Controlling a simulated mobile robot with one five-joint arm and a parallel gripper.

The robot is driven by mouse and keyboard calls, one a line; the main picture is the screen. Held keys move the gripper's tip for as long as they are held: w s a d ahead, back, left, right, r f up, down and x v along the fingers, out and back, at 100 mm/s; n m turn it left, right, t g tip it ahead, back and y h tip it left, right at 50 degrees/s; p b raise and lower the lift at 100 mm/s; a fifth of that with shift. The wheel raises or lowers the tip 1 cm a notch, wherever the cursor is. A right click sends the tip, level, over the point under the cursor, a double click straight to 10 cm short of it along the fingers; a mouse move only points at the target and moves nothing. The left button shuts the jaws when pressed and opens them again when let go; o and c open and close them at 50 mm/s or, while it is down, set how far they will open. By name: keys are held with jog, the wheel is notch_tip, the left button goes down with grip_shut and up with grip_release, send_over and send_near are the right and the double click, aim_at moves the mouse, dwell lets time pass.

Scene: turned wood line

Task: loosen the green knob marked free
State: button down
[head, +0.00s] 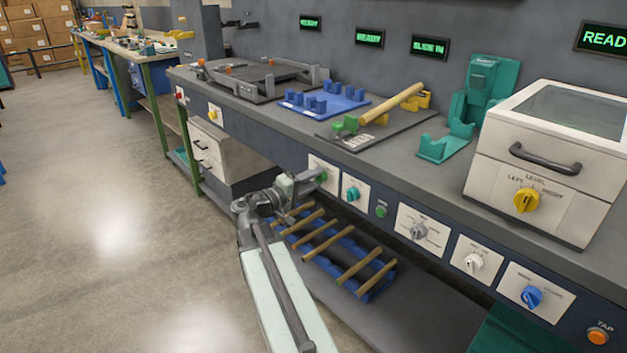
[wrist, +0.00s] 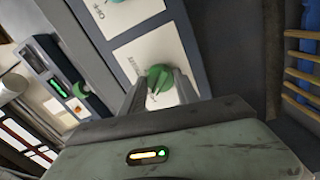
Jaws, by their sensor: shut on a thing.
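A green knob (wrist: 158,78) sits on a white plate in the wrist view, with small lettering beside it that I cannot read surely. My gripper (wrist: 160,95) is shut on this knob, one finger on each side of it. In the head view my gripper (head: 313,177) reaches the white plate (head: 316,164) on the bench front, and the green knob (head: 323,178) shows partly behind the fingers. The word "free" is not legible in either view.
A teal knob (head: 352,193) and a green button (head: 381,211) are just to the right, then several more dials. Below, a blue rack (head: 380,284) holds wooden rods. A white box (head: 545,150) stands on the bench. The floor at left is clear.

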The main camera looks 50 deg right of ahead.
jog(key=shift+n, duration=0.6)
jog(key=c, duration=0.9)
grip_release()
jog(key=a, duration=0.7)
jog(key=shift+w+a, duration=0.3)
jog(key=shift+a, duration=0.1)
